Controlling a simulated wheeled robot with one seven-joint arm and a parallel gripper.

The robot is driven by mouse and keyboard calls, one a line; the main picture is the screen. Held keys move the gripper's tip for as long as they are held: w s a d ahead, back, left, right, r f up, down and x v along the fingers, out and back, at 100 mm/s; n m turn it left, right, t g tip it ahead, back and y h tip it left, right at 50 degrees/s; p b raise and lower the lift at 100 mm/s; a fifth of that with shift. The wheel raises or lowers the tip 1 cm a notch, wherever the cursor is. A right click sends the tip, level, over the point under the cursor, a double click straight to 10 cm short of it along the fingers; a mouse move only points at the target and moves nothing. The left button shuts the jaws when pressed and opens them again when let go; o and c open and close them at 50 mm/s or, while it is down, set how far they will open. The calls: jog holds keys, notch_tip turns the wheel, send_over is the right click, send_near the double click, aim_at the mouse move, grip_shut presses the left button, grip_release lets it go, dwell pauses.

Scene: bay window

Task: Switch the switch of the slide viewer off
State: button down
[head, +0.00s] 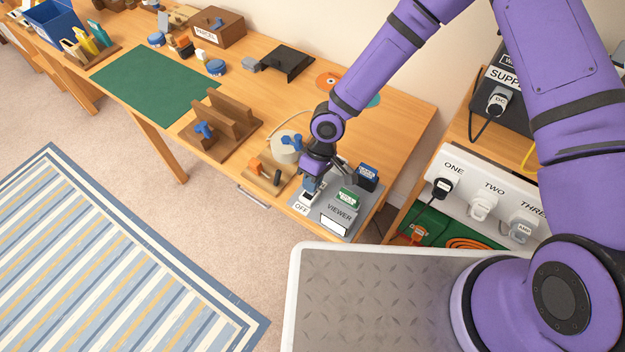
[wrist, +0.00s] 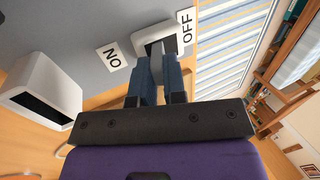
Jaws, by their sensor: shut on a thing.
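The slide viewer (head: 338,212) is a grey panel at the table's front right corner, with a white window and the word VIEWER. Its switch (head: 306,199) is a white piece at the panel's left edge, beside the OFF label (head: 301,209). In the wrist view, the switch's white housing (wrist: 176,42) lies between the ON label (wrist: 113,56) and the OFF label (wrist: 186,25). My gripper (head: 310,186) is down at the switch. In the wrist view, its blue fingers (wrist: 158,66) are shut on the switch's grey lever, which they partly hide. I cannot tell the lever's exact position.
A wooden block with an orange piece (head: 258,170) is just left. A white socket strip (head: 484,205) is at the right. Open carpet lies in front of the table.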

aim_at(308, 194)
jog(key=shift+s+a+r, duration=0.1)
jog(key=shift+s, duration=0.05)
jog(key=shift+s+a+r+t+h, duration=0.15)
jog(key=shift+s+t+h, duration=0.3)
jog(key=shift+t, duration=0.45)
jog(key=shift+s+a+f+t+h, duration=0.1)
jog(key=shift+s+a+t+h, duration=0.1)
jog(key=shift+t+h, duration=0.6)
jog(key=shift+s+a+t+h, duration=0.2)
jog(key=shift+s+t+h, duration=0.2)
jog(key=shift+t, duration=0.4)
jog(key=shift+s+a+t+h, duration=0.15)
jog(key=shift+s+t+h, duration=0.15)
jog(key=shift+t, duration=0.5)
jog(key=shift+s+f+t+h, duration=0.15)
jog(key=shift+f+t+h, duration=0.1)
jog(key=shift+t+h, duration=0.3)
jog(key=c, duration=1.2)
grip_release()
jog(key=shift+a, duration=0.1)
jog(key=v, duration=1.1)
